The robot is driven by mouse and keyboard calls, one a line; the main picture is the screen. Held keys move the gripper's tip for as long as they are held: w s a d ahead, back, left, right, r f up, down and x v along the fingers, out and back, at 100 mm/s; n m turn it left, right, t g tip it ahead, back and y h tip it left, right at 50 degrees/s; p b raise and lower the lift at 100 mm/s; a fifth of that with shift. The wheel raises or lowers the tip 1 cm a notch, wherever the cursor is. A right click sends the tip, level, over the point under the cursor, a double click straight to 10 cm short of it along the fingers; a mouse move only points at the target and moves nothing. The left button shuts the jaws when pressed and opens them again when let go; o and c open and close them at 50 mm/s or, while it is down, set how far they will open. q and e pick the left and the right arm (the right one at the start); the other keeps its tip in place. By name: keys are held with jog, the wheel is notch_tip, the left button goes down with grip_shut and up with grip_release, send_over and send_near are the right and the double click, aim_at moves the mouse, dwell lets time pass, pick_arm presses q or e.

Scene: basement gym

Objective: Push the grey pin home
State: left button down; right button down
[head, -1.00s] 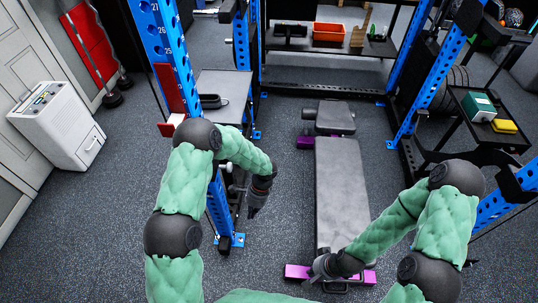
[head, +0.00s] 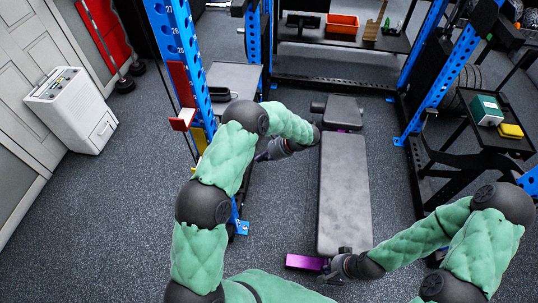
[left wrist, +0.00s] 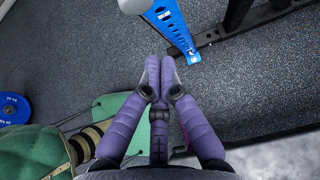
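A pale grey rounded end (left wrist: 132,5) is cut off by the top edge of the left wrist view, beside a blue upright (left wrist: 172,24). It may be the grey pin, but I cannot tell how deep it sits. In the head view my left arm hides that part of the left blue upright (head: 180,45). My left gripper (head: 262,157) is between this upright and the bench, pointing left. In the left wrist view its purple fingers (left wrist: 160,66) are together and empty, apart from the upright. My right gripper (head: 328,274) is by the bench's near end; its fingers are unclear.
The grey bench (head: 345,195) with purple feet (head: 305,262) stands right of my left gripper. A red holder (head: 180,95) and a yellow part (head: 199,138) are on the left upright. A white cabinet (head: 75,110) stands at the left. The floor between is clear.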

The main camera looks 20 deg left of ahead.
pick_arm(q)
jog(key=s+a+f+b, duration=0.1)
jog(key=a, duration=0.4)
jog(key=shift+s+a+f, duration=0.2)
jog(key=shift+a+f, duration=0.2)
pick_arm(e)
jog(key=shift+f, duration=0.6)
pick_arm(q)
jog(key=shift+a, duration=0.1)
jog(key=shift+s+a, duration=0.15)
jog(key=shift+a, duration=0.5)
jog(key=shift+s+a, duration=0.15)
jog(key=shift+a, duration=0.45)
